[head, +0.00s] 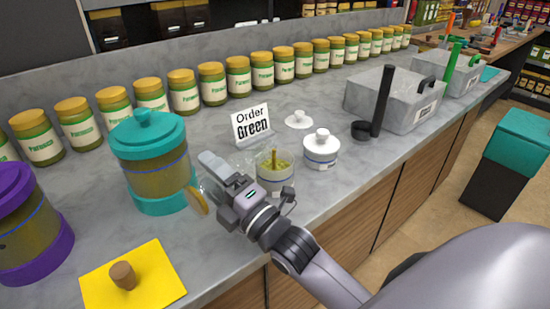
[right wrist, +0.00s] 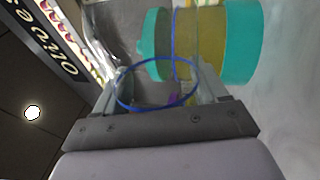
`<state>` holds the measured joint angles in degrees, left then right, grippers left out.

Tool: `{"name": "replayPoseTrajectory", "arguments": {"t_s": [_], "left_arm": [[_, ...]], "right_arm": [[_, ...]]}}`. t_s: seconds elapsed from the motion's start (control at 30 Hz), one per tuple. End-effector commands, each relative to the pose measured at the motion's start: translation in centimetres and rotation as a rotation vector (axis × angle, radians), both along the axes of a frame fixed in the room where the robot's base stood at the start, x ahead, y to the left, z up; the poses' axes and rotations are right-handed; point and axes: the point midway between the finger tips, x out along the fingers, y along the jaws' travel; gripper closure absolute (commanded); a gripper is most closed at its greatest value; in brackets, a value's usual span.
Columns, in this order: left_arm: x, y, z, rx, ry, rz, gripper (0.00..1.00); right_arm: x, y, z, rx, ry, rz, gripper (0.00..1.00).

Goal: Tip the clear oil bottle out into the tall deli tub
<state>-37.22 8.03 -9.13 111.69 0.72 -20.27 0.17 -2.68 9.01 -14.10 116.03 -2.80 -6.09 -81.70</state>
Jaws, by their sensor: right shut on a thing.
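My right gripper (head: 222,178) is shut on a clear bottle above the counter, between the teal canister and the clear tub. The bottle is mostly hidden by the fingers; a tan round end (head: 198,201) shows left of the gripper. In the right wrist view the see-through bottle shows its blue ring (right wrist: 120,91) between the fingers. It looks tilted; I cannot tell how much liquid is in it. A clear tub (head: 275,176) with green pieces and a brown stick inside stands just right of the gripper. My left gripper is not in view.
A teal canister (head: 150,165) and a purple canister (head: 28,225) stand at left. A cork (head: 123,275) lies on a yellow cloth (head: 160,283). A white lidded jar (head: 321,150), an order sign (head: 251,122) and grey bins (head: 385,98) stand nearby. Several jars line the back.

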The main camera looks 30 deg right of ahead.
Motion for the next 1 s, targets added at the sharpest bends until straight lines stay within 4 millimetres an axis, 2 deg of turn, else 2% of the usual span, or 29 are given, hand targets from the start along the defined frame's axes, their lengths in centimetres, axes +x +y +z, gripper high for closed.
{"name": "replayPoseTrajectory", "arguments": {"t_s": [0.83, 0.87, 1.0], "left_arm": [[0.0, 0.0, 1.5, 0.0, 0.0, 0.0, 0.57], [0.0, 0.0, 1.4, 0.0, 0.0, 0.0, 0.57], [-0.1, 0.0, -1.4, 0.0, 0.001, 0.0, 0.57]], "right_arm": [[1.1, -0.8, 1.5, 0.089, 0.021, 0.002, 0.7], [1.1, -0.8, 1.4, 0.089, 0.021, 0.003, 0.7], [-0.5, 0.3, -1.3, -0.026, -0.01, 0.002, 0.7]]}}
